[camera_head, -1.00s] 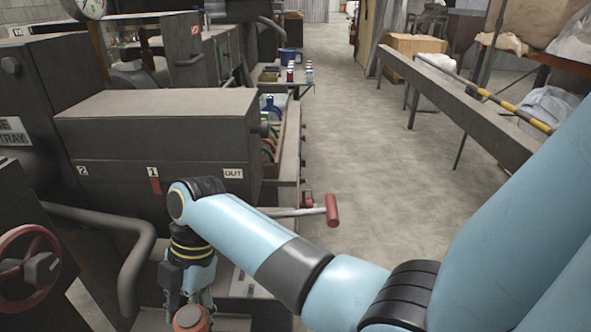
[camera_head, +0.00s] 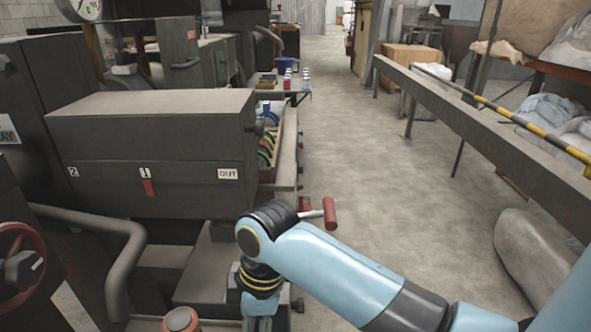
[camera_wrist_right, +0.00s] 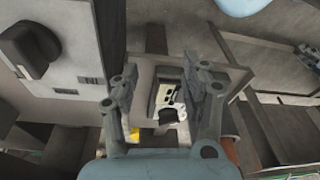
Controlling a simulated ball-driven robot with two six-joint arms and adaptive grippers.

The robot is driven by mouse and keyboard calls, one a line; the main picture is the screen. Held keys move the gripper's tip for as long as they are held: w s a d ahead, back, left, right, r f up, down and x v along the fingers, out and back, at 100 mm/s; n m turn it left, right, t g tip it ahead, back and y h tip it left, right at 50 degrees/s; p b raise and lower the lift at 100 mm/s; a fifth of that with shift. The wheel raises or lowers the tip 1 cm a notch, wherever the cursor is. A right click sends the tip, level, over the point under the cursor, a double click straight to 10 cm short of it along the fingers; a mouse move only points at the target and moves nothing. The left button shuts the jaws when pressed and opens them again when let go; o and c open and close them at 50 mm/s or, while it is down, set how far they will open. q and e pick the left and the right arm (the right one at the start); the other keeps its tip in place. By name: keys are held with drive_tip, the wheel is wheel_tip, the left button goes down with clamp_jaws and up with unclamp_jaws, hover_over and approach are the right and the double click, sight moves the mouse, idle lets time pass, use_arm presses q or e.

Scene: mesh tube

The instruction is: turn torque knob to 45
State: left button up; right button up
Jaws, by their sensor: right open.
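A dark round knob (camera_wrist_right: 30,45) with a flat grip sits on a pale panel at the upper left of the right wrist view. My left gripper is not in view.
A grey machine housing (camera_head: 150,140) marked 2, 1 and OUT stands left of my right arm. A red-handled lever (camera_head: 330,213) is just beyond my wrist. A red handwheel (camera_head: 18,232) is at the left edge. The concrete aisle (camera_head: 380,160) is clear.

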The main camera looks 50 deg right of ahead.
drive_tip(key=s+d+f+m+b, duration=0.1)
drive_tip(key=s+f+b, duration=0.1)
drive_tip(key=f, duration=0.5)
drive_tip(key=s+d+f+m+b, duration=0.1)
drive_tip(key=s+f+m+b, duration=0.1)
drive_tip(key=f, duration=0.6)
drive_tip(key=s+d+f+m+h+b, duration=0.1)
drive_tip(key=s+f+b, duration=0.1)
drive_tip(key=f, duration=0.6)
drive_tip(key=shift+s+d+m+b, duration=0.25)
drive_tip(key=shift+s+m+b, duration=0.05)
drive_tip(key=shift+b, duration=0.3)
